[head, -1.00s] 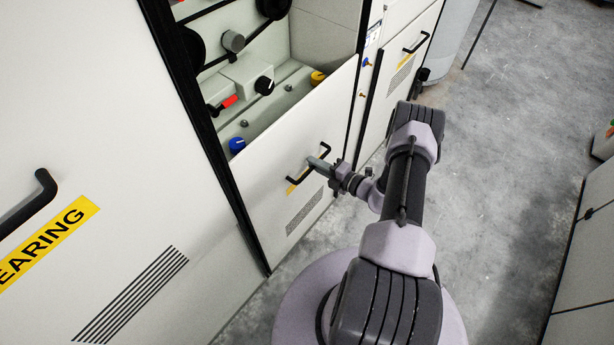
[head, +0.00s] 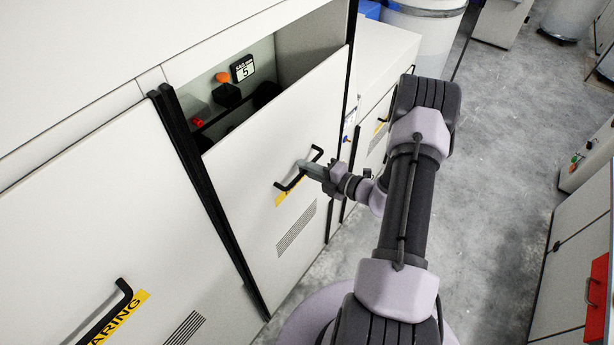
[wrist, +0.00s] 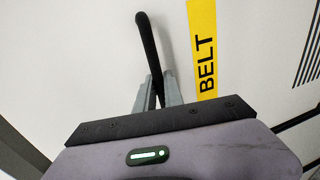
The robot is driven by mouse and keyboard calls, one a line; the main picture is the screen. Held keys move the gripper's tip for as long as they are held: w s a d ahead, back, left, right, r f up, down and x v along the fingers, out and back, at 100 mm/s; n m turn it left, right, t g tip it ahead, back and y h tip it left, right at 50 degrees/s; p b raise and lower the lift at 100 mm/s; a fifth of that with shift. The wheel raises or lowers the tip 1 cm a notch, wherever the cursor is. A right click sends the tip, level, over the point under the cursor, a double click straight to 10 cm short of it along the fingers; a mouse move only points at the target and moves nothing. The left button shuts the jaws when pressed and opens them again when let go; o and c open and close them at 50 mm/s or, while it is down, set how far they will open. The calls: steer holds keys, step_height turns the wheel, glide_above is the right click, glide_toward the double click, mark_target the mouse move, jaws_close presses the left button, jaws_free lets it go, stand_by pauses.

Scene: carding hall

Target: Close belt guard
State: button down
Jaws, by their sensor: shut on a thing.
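The belt guard (head: 245,165) is a pale flat panel set between two black rails. It covers the lower and middle part of its bay. An open gap shows above its top edge. Its black bar handle (head: 288,186) sits mid-panel beside a yellow label. My gripper (head: 309,168) is shut on this handle. In the wrist view the fingers (wrist: 158,92) close on the black handle (wrist: 147,42), left of the yellow "BELT" label (wrist: 204,60). The handle's lower end is hidden by my gripper.
A neighbouring panel with a handle (head: 122,300) is at lower left. Open grey floor (head: 500,190) lies right, with a cabinet (head: 575,250) beyond.

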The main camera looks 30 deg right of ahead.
mark_target(295, 122)
step_height(295, 122, up, 16)
steer(key=p, duration=0.9)
steer(key=shift+w+d+r, duration=0.1)
steer(key=shift+d+r, duration=0.05)
steer(key=c, duration=1.5)
jaws_free()
steer(key=shift+r, duration=0.1)
steer(key=shift+o, duration=0.2)
steer(key=b+v, duration=0.1)
steer(key=v, duration=1.6)
steer(key=shift+s+b, duration=0.3)
steer(key=shift+b, duration=0.1)
